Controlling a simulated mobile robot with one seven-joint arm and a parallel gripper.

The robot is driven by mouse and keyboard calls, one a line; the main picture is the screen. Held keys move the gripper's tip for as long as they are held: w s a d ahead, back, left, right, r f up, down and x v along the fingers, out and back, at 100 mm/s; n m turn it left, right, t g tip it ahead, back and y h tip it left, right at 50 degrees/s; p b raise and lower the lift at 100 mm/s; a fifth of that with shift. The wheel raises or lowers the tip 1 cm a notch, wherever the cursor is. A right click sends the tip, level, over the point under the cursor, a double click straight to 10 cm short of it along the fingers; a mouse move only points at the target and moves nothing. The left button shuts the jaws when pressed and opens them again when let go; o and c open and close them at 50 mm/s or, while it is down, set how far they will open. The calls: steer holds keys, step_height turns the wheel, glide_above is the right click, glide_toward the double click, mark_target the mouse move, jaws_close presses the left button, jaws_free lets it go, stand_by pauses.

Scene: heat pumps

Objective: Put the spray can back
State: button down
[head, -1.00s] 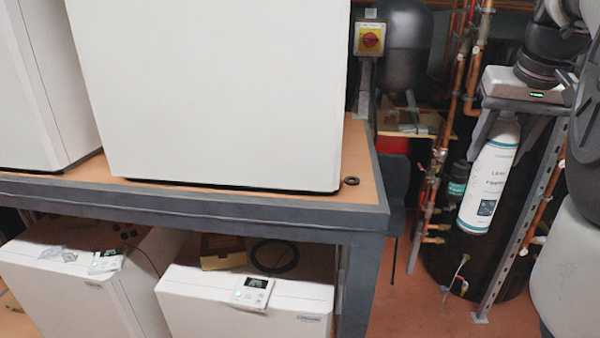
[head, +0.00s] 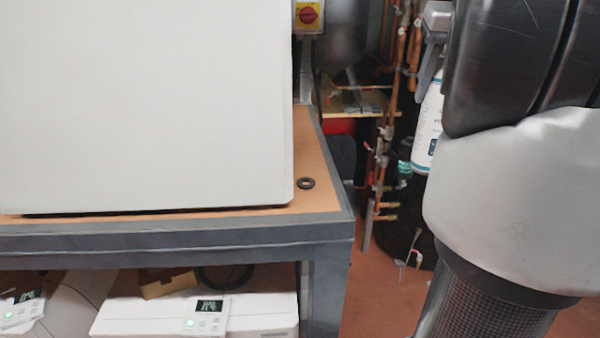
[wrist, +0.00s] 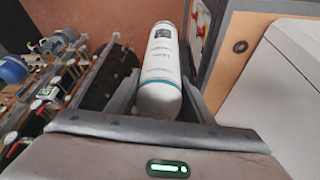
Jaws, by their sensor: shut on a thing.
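The spray can (head: 428,122) is white with a teal band and dark print. In the head view only part of it shows, because my arm covers the rest. In the wrist view the can (wrist: 161,68) lies between the two fingers of my gripper (wrist: 160,95), which is shut on it. The can is held clear of the floor, to the right of the metal bench. In the head view my gripper (head: 432,55) is mostly hidden behind my arm.
A grey-framed bench (head: 325,205) with a wooden top carries a large white unit (head: 150,110) and a small black ring (head: 306,183). Copper pipes (head: 385,150) stand behind the can. A red switch (head: 308,15) is above. Orange floor shows right of the bench.

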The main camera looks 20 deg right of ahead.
steer(key=w+a, duration=0.3)
steer(key=a, duration=0.6)
steer(key=w+a, duration=0.2)
steer(key=a, duration=0.8)
step_height(320, 180, down, 7)
steer(key=shift+f, duration=0.15)
steer(key=c, duration=0.9)
jaws_free()
